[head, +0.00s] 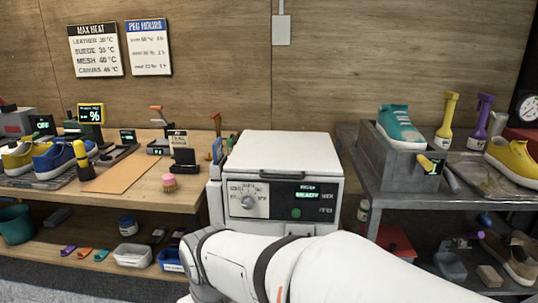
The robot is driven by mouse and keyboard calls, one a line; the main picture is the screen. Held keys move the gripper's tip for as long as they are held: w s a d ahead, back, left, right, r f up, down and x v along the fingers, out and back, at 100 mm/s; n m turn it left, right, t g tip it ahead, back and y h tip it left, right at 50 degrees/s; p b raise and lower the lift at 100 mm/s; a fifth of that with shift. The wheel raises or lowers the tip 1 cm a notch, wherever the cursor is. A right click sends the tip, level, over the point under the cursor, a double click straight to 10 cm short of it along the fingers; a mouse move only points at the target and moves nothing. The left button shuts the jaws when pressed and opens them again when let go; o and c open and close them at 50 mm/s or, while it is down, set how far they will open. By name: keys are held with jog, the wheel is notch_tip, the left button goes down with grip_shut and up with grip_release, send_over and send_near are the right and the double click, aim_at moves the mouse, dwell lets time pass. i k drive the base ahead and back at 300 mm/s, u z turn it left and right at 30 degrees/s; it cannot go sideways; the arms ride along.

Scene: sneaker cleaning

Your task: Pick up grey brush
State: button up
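I cannot make out a grey brush for certain. A grey, handle-like item (451,179) leans beside the grey box on the right bench, too small to identify. A small brush-like item with a pink top (169,183) stands on the left bench near its front right edge. Small purple (68,250), orange (84,253) and teal (101,255) items, perhaps brushes, lie on the left lower shelf. My white arm crosses the bottom of the head view and hides part of the floor and lower shelves. My gripper is not in view.
A white machine (286,155) with a dial and lit display stands between the benches. The left bench (188,198) holds sneakers, a tan mat (118,175) and small devices. The right bench (385,181) holds a grey box (403,170), a teal shoe (398,127) and spray bottles (445,122).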

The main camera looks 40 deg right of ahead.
aim_at(449, 179)
jog(key=u, duration=0.05)
jog(key=k, duration=0.85)
jog(key=z, duration=1.9)
jog(key=i, duration=1)
jog(key=u, duration=0.05)
